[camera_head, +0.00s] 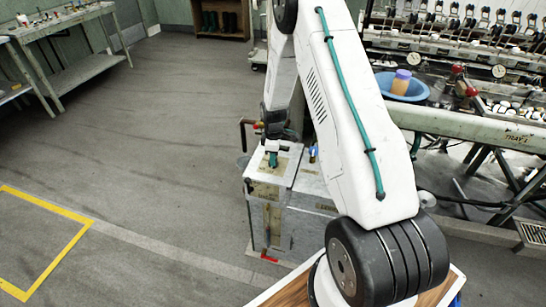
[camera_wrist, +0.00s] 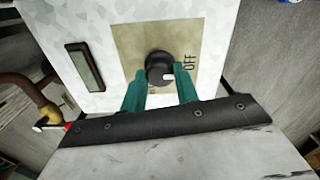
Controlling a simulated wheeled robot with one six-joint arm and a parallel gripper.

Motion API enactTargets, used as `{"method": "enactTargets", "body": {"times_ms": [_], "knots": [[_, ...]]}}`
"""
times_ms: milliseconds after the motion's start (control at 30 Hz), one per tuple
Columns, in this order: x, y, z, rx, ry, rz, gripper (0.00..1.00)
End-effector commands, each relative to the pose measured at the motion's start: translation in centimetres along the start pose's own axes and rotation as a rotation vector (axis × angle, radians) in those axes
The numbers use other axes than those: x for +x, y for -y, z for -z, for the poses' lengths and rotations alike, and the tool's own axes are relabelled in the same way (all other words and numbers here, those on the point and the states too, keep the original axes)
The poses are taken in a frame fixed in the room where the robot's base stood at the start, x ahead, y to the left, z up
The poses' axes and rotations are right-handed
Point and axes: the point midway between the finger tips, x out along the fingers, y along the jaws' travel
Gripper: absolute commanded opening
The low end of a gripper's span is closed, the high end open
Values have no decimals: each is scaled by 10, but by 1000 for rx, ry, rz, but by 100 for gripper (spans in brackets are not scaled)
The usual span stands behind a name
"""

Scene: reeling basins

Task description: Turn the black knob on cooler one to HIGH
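The black knob (camera_wrist: 160,66) is round, with a white pointer mark on its lower right edge. It sits on a tan label plate (camera_wrist: 130,42) on the white panel of a cooler (camera_wrist: 100,20). The word OFF is printed right of the knob; other lettering below it is mostly hidden by my fingers. My gripper (camera_wrist: 161,72) has its two teal fingers apart, one on each side of the knob, with narrow gaps seeming to remain. In the head view my gripper (camera_head: 272,158) points down at the cooler top (camera_head: 287,178); the knob is hidden there.
A dark display window (camera_wrist: 84,66) is left of the plate. A brown pipe with a red-ended valve (camera_wrist: 45,115) is at the left. A second box (camera_head: 315,185) adjoins the cooler. A reeling bench with a blue basin (camera_head: 412,92) stands right. Open floor lies left.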

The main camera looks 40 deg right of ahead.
Motion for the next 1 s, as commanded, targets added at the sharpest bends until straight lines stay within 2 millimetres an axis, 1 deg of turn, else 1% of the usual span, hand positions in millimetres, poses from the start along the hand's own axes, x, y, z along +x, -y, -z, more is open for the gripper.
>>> {"method": "enactTargets", "body": {"times_ms": [33,67,267,467,667,1000], "knots": [[0,0,0,0,0,0,11],[0,0,0,0,0,0,8],[0,0,0,7,0,0,8],[0,0,0,59,1,1,8],[0,0,-1,185,1,2,8],[0,1,-1,499,2,2,8]]}}
